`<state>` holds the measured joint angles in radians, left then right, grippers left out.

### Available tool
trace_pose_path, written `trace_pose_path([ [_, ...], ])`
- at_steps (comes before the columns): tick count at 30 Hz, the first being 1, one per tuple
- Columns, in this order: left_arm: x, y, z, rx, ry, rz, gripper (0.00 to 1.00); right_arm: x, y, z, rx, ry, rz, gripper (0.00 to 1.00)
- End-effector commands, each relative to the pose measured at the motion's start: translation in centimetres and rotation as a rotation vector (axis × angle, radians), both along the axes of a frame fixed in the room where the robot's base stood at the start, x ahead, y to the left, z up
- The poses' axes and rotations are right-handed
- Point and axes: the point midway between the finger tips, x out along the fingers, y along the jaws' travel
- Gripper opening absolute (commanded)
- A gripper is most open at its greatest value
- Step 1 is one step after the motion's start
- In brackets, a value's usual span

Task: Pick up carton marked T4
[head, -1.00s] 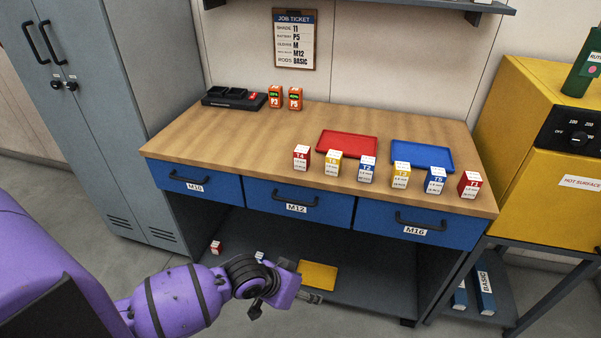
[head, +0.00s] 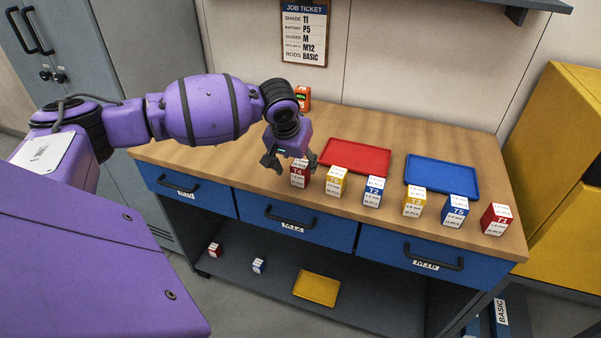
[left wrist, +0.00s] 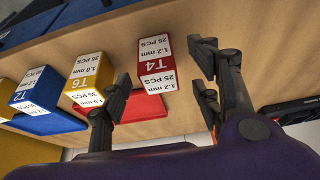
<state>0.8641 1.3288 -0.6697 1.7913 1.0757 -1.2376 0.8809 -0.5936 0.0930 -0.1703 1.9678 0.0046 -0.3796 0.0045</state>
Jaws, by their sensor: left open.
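The red and white carton marked T4 (head: 299,178) stands upright on the wooden bench top, at the left end of a row of cartons. My left gripper (head: 291,162) is open just above and behind it, with its fingers pointing down. In the left wrist view the T4 carton (left wrist: 156,70) shows between the spread fingers of my gripper (left wrist: 160,80), with visible gaps on both sides. Its top is partly hidden in the head view. My right gripper is not in view.
The yellow T6 carton (left wrist: 88,75) stands close beside T4. The row continues with the blue T2 carton (head: 373,190) and others. A red tray (head: 355,155) and a blue tray (head: 442,174) lie behind. An orange battery (head: 303,98) stands at the back.

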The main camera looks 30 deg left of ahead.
Motion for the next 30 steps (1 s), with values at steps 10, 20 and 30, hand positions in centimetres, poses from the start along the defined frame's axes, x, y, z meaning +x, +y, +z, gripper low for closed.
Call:
trace_pose_path([
  [10, 1.5, 0.2, -3.1, 0.0, -0.002, -0.001, 0.57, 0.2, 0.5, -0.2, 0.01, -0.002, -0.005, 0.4],
  [20, 1.4, 0.2, -3.1, 0.0, -0.002, -0.002, 0.35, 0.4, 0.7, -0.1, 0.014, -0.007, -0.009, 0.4],
  [30, 1.5, 0.2, -3.1, 0.0, -0.002, -0.002, 0.07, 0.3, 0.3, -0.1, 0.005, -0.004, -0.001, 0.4],
])
